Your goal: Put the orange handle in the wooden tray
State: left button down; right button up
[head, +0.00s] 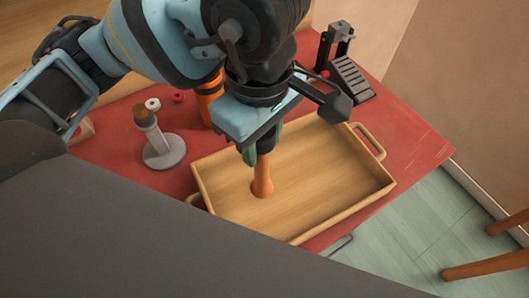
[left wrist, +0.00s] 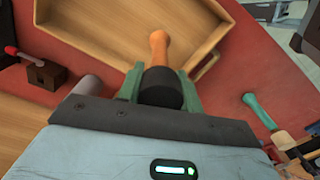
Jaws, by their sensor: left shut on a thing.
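The orange handle (head: 262,180) hangs upright below my left gripper (head: 258,150), over the left part of the wooden tray (head: 335,178). In the left wrist view the green fingers of my left gripper (left wrist: 160,92) are shut on the black end (left wrist: 161,86) of the orange handle (left wrist: 159,48). The orange end points away from the gripper, over the tray (left wrist: 95,22). I cannot tell whether its tip touches the tray floor. The tray looks otherwise empty. My right gripper is not in view.
The tray stands on a red table (head: 420,140). A grey stand with a brown top (head: 163,147) and an orange cylinder (head: 209,98) are left of the tray. A black pedal (head: 350,78) stands behind it. A teal-handled thing (left wrist: 258,110) lies right in the wrist view.

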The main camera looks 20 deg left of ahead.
aim_at(262, 156)
pick_arm(q)
jog(key=shift+f, duration=2.1)
jog(key=shift+f, duration=0.1)
jog(key=c, duration=0.9)
grip_release()
jog(key=shift+c, duration=0.2)
notch_tip(262, 156, up, 12)
jog(key=shift+r+p, duration=0.2)
jog(key=shift+p, duration=0.25)
